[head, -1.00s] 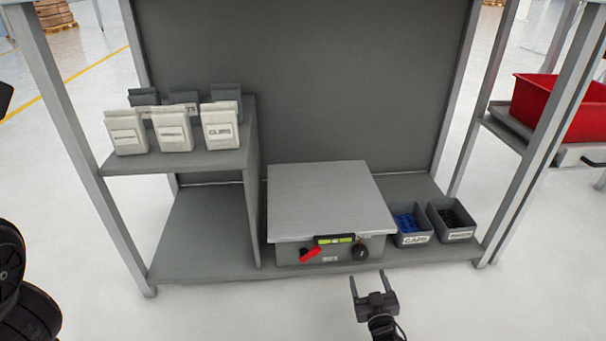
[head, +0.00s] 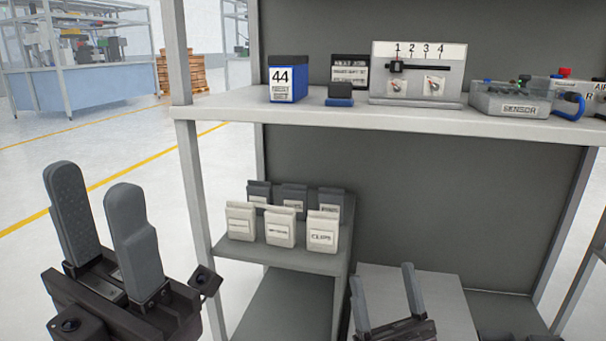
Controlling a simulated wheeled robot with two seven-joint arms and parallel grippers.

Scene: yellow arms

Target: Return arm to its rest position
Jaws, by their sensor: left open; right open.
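My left gripper (head: 105,225) is large in the lower left of the head view. Its two grey fingers point up and stand apart, with nothing between them. It is in front of the rack's left post, over open floor. My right gripper (head: 384,300) is at the bottom, right of the middle. Its two thin fingers point up and are spread, with nothing between them. It appears in front of the grey flat-topped box (head: 440,295) on the lower shelf. The arms behind both grippers are mostly out of view.
The rack's upper shelf (head: 225,112) holds a blue box (head: 288,80), a slider panel (head: 418,72) and a sensor unit (head: 512,100). A side shelf (head: 280,258) carries several white and dark packets. A grey post (head: 190,150) stands near my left gripper. Open floor lies left.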

